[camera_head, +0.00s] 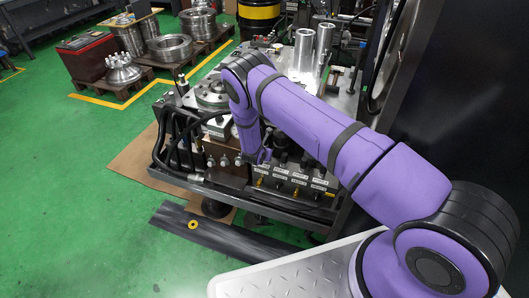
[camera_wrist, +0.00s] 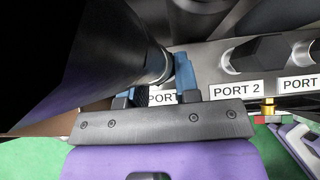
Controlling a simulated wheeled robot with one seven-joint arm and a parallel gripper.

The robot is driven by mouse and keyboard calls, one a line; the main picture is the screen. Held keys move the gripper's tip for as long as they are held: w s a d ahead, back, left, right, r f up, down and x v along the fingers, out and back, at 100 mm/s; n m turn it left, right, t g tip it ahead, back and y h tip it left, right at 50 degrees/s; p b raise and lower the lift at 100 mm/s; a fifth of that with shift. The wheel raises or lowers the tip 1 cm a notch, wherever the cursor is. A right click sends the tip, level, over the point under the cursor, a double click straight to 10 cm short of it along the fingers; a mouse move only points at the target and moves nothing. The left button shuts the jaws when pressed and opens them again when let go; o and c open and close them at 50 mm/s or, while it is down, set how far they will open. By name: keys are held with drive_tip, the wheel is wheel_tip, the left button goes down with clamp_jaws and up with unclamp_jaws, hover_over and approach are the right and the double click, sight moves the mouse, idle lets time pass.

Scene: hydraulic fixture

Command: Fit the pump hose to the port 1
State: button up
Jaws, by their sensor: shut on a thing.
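In the wrist view my gripper (camera_wrist: 156,82) has its blue fingers shut on a thick black hose (camera_wrist: 115,45), apparently the pump hose. A silvery ring shows at the hose's end, beside the right finger. The hose end is at the metal port block (camera_wrist: 205,62), by a label (camera_wrist: 162,98) reading "PORT", its number hidden by the finger. I cannot tell whether the hose end is seated on port 1, which is hidden. The "PORT 2" label (camera_wrist: 237,91) is just to the right. In the head view my gripper (camera_head: 262,156) is low at the fixture's front, mostly hidden by my arm.
Port 2 carries a dark hex fitting (camera_wrist: 255,55). Brass fittings (camera_head: 297,191) stick out below the labels. Black hoses (camera_head: 170,140) loop at the fixture's left side. A dark plank with a yellow ring (camera_head: 193,224) lies on the floor; the green floor at left is open.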

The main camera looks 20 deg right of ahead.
drive_tip(key=shift+f, duration=0.25)
idle(0.6)
drive_tip(key=o, duration=1)
drive_tip(key=shift+c, duration=0.2)
